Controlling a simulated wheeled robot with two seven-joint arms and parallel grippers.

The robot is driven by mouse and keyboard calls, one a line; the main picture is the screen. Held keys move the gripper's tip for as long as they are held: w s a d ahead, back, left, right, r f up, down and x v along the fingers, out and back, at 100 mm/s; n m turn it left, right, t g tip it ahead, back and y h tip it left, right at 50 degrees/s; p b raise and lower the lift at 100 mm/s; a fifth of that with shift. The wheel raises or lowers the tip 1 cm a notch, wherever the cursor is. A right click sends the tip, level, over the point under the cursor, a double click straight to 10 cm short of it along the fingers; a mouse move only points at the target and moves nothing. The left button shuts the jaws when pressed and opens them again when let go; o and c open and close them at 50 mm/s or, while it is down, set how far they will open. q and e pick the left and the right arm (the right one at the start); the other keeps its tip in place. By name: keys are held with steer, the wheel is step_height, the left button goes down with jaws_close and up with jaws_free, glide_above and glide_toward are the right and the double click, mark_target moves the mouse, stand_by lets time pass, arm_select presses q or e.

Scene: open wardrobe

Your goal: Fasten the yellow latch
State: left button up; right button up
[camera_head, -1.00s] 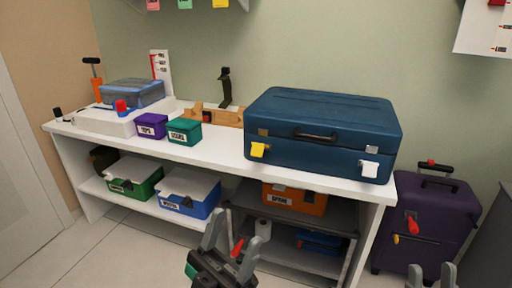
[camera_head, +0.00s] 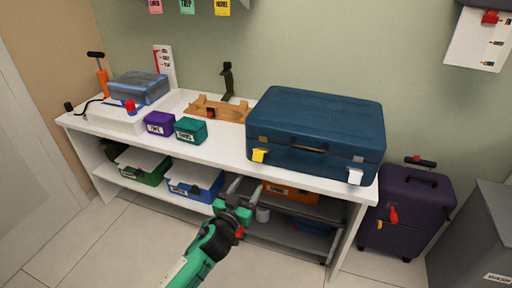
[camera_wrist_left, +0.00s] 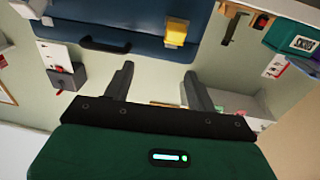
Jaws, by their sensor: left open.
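The blue suitcase (camera_head: 318,125) lies shut on the white bench top. Its yellow latch (camera_head: 259,155) is on the left of its front face, and a white latch (camera_head: 355,176) is on the right. In the left wrist view, which looks upside down, the yellow latch (camera_wrist_left: 176,32) hangs beyond the fingers, near the black handle (camera_wrist_left: 105,45). My left gripper (camera_head: 246,188) is open and empty, below and in front of the yellow latch, apart from it. Its fingers (camera_wrist_left: 158,72) show spread in the wrist view. I cannot tell whether the latch is fastened. My right gripper is out of view.
Purple (camera_head: 159,123) and teal (camera_head: 191,130) boxes stand left of the suitcase. A wooden rack (camera_head: 218,108) is behind them. Blue (camera_head: 196,185) and orange (camera_head: 290,192) boxes sit on the lower shelf. A purple trolley case (camera_head: 405,212) stands right of the bench. The floor in front is clear.

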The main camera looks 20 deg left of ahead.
mark_target(257, 157)
arm_select(q)
steer(key=shift+n+y, duration=0.4)
steer(key=shift+y, duration=0.3)
steer(key=w, duration=0.4)
steer(key=w+a, duration=0.1)
steer(key=w, duration=0.8)
steer(key=shift+w+a+f+p, duration=0.15)
steer(key=shift+w+a+p, duration=0.1)
steer(key=shift+p, duration=0.05)
steer(key=shift+w, duration=0.6)
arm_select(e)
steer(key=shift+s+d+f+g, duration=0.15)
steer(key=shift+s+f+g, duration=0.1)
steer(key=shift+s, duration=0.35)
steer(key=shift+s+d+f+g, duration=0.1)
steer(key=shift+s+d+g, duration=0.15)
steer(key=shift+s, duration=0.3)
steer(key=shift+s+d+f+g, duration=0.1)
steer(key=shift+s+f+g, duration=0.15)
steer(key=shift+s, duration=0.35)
arm_select(q)
steer(key=shift+c, duration=0.3)
steer(key=c, duration=0.8)
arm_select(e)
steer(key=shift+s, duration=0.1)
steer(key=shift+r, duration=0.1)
